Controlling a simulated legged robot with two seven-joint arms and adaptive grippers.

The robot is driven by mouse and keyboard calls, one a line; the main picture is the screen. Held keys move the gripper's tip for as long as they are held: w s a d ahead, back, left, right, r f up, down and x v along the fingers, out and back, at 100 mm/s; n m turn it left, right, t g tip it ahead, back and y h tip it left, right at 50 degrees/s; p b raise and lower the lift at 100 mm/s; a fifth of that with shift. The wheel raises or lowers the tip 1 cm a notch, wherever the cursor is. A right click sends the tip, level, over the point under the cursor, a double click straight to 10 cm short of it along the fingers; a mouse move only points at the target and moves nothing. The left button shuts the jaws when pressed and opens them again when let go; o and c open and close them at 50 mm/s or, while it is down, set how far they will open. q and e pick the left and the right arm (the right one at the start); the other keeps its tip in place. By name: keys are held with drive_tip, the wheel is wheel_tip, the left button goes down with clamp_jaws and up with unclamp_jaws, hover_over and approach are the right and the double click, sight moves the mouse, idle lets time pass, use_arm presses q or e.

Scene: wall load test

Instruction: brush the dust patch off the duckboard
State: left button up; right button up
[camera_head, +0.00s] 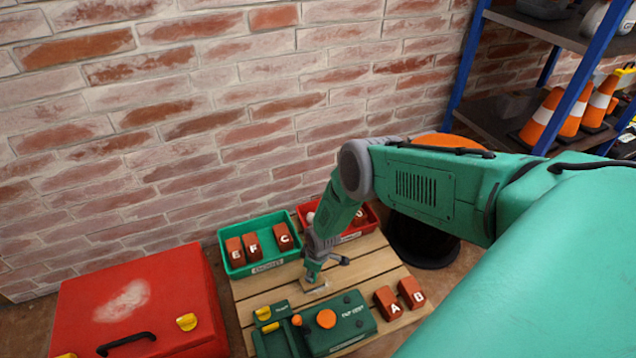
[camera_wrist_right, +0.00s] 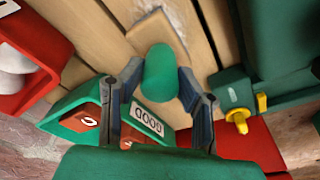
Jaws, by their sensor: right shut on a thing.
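The wooden duckboard (camera_head: 255,297) lies on the floor against the brick wall. My right gripper (camera_head: 314,270) is low over its middle, shut on the green handle (camera_wrist_right: 160,72) of a brush. The brush's wooden block (camera_wrist_right: 160,37) is at the slats; whether it touches them I cannot tell. A pale grey dust patch (camera_wrist_right: 148,10) shows beside the block at the top of the right wrist view, partly hidden by it. In the head view the gripper and brush hide most of that spot. My left gripper is not in view.
On the duckboard stand a green bin (camera_head: 236,268) with blocks E, F and C, a red bin (camera_head: 349,237), a green tester (camera_head: 345,330), and blocks A (camera_head: 387,303) and B (camera_head: 411,292). A red case (camera_head: 170,285) with a whitish mark stands left; shelving (camera_head: 468,60) stands right.

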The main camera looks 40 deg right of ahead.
drive_tip(key=shift+w+a+r, duration=0.1)
drive_tip(key=shift+w+a, duration=0.15)
drive_tip(key=shift+a, duration=0.45)
drive_tip(key=shift+w+a+f, duration=0.1)
drive_tip(key=shift+w+a, duration=0.1)
drive_tip(key=shift+a, duration=0.55)
drive_tip(key=shift+w+a+r, duration=0.1)
drive_tip(key=shift+w+a, duration=0.15)
drive_tip(key=shift+a, duration=0.45)
drive_tip(key=shift+w+a, duration=0.2)
drive_tip(key=shift+a, duration=0.55)
drive_tip(key=shift+w+a, duration=0.2)
drive_tip(key=shift+a, duration=0.5)
drive_tip(key=shift+d, duration=0.1)
